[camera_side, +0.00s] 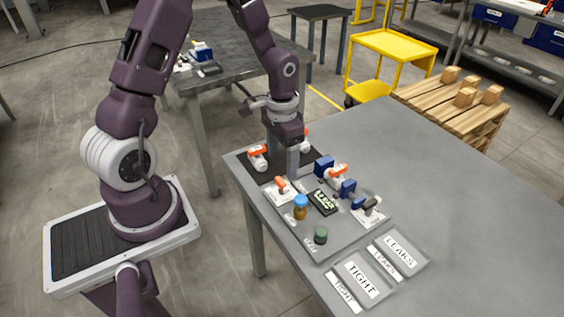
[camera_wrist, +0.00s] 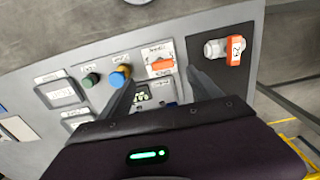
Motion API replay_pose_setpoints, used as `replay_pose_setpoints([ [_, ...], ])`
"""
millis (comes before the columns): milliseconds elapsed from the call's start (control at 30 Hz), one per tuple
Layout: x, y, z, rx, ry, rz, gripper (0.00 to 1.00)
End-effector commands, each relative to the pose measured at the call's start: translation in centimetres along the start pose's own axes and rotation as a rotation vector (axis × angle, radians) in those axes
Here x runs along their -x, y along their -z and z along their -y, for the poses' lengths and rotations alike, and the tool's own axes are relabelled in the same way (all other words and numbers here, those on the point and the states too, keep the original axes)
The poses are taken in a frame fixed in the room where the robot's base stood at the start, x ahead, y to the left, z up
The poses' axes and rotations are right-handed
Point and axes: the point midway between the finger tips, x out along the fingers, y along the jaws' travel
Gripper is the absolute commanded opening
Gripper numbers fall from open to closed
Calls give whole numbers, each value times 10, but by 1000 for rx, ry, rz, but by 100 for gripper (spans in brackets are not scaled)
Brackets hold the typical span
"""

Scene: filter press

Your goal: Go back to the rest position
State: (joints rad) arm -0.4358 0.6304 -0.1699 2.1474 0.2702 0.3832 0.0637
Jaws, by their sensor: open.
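My gripper (camera_side: 292,163) points down over the back of the test panel (camera_side: 312,238) on the grey table. In the wrist view my gripper (camera_wrist: 160,82) has its two fingers spread apart, with nothing seen between their tips but the panel. In the side view the bottle (camera_side: 300,207) stands upright in front of the gripper, and the display (camera_side: 323,201) shows green characters.
A white fitting with an orange handle (camera_side: 258,158) sits on a dark mat, left of my gripper. Blue clamps (camera_side: 324,167) stand close on the right. Trays marked TIGHT (camera_side: 361,281) and LEAKS (camera_side: 398,249) lie in front. The table's right side (camera_side: 470,200) is clear.

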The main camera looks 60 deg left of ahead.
Motion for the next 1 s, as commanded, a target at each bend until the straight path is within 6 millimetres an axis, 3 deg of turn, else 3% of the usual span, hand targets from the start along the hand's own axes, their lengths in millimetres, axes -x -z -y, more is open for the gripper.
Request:
replay_pose_setpoints([
  [100, 3, 0, 0, 0, 4, -4, 73],
  [167, 18, 0, -2, -2, 21, -21, 73],
  [267, 73, -6, -13, -3, 75, -87, 73],
  [333, 118, -22, -27, 2, 107, -150, 73],
  [400, 158, -44, -44, 11, 121, -218, 73],
  [533, 209, -97, -73, 23, 100, -344, 73],
  [600, 223, -124, -86, 23, 73, -401, 73],
  [733, 234, -158, -100, 18, 24, -469, 73],
  [833, 235, -169, -104, 17, 4, -488, 73],
  [1000, 235, -170, -105, 17, 2, -490, 73],
])
